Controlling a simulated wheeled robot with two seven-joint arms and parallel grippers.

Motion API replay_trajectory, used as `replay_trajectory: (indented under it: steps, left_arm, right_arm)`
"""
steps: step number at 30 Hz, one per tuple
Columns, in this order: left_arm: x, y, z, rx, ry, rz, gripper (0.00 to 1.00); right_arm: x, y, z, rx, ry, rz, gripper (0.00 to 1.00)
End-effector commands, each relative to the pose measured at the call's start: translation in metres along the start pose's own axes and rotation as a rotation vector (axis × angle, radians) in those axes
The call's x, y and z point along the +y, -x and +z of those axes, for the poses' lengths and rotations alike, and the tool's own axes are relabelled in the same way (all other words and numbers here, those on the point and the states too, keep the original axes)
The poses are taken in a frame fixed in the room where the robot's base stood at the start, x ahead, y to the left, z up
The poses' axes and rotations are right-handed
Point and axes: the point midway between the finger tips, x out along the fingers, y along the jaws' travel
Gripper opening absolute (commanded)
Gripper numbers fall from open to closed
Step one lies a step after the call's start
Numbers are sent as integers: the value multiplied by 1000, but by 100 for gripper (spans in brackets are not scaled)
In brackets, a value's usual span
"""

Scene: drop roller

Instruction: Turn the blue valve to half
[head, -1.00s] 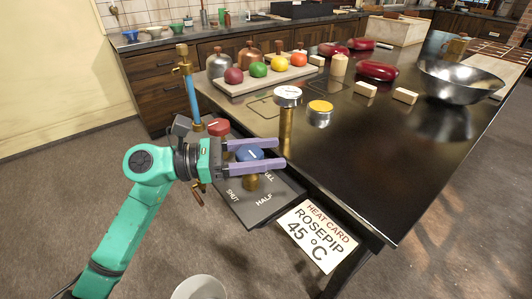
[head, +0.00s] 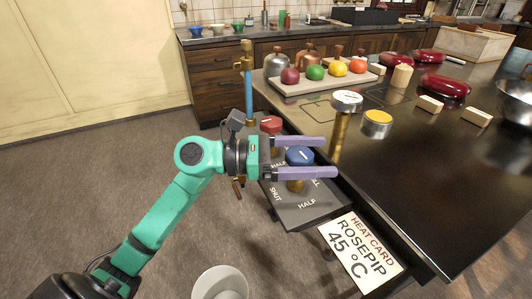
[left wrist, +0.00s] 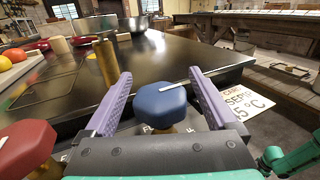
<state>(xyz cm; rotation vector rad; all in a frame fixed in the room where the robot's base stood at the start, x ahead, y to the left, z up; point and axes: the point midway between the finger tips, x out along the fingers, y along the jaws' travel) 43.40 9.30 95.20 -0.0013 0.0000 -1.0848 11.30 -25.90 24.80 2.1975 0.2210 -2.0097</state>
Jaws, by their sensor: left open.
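The blue valve (head: 300,156) has a faceted blue knob with a white pointer line, on a brass stem above a dark plate (head: 296,218) marked SHUT, HALF and FULL. My left gripper (head: 328,158) is open, with its purple fingers on either side of the blue knob. In the left wrist view the blue knob (left wrist: 161,100) sits between the two fingers, with visible gaps. Its white line points up and right there, toward the right finger. My right gripper is not in view.
A red valve (head: 271,124) stands just behind the blue one. A white bowl (head: 220,283) is below.

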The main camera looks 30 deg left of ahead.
Motion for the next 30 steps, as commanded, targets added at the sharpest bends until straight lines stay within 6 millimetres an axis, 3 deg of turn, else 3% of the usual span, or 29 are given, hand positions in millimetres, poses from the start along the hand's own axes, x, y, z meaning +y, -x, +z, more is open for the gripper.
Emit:
replay_trajectory:
  steps: [5, 12, 18, 22, 30]
  left_arm:
    - [0, 28, -5, 4, -1, 2, 91]
    - [0, 89, -6, 3, 0, 3, 91]
    - [0, 132, -3, 1, 1, 2, 91]
    - [0, 142, -1, 1, 0, 0, 91]
    - [0, 142, 0, 1, 0, 0, 91]
  right_arm:
    - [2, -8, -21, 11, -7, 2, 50]
    - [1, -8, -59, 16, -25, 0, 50]
    - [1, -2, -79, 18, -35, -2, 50]
    - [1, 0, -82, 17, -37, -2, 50]
    - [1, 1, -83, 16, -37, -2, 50]
